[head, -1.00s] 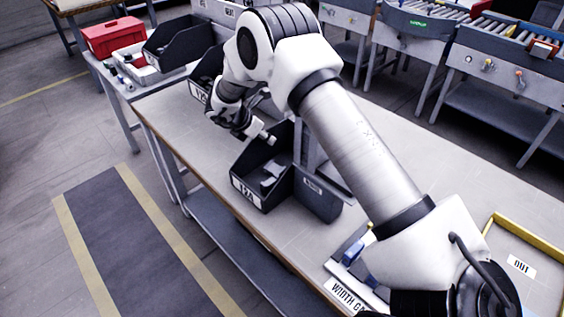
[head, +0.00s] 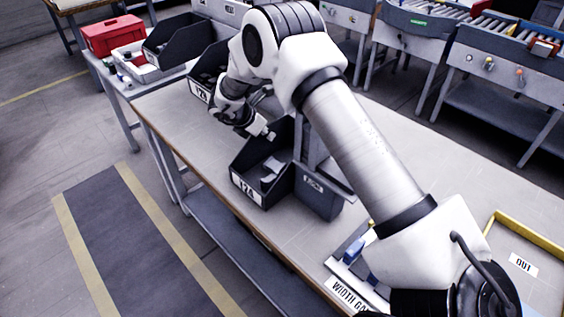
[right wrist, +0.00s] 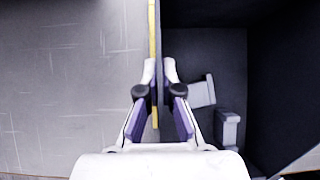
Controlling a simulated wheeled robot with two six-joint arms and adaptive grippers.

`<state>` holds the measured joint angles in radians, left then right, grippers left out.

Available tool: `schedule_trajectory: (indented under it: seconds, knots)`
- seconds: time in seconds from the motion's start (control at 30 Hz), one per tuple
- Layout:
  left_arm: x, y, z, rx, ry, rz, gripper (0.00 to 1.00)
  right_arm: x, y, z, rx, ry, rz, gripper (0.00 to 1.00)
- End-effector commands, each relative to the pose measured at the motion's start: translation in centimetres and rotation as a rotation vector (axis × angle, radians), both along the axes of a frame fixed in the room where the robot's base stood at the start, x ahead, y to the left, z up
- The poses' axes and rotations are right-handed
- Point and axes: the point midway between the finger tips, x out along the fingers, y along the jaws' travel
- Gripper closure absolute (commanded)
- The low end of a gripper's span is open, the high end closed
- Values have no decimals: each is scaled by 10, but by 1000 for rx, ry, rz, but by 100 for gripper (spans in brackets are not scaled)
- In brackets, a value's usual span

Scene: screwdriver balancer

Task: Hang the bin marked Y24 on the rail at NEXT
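The dark bin marked Y24 (head: 244,188) is at the front edge of the workbench, open side up, with grey parts inside. Its white label faces the front. A grey rail on a post (head: 312,150) stands right of the bin, partly behind my arm. No NEXT mark is readable. My left gripper is out of view.
A dark box with a small unreadable label (head: 318,196) is right against the Y24 bin, below the rail. Another labelled dark bin (head: 199,92) stands behind my gripper. A yellow-edged OUT area (head: 521,264) is at right. Bare bench top (head: 165,112) lies left.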

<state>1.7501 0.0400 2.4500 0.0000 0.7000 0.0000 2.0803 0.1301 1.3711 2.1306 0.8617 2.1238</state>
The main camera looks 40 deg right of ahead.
Motion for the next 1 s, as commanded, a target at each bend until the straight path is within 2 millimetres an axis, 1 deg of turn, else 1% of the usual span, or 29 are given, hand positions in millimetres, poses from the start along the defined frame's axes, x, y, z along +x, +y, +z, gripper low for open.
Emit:
schedule_trajectory:
  seconds: [0.03,0.6,1.0]
  knots:
    - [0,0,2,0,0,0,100,0,0,4,0,0,0,100]
    - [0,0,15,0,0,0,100,0,0,32,0,-1,0,100]
    - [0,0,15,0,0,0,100,0,0,34,-1,0,0,100]
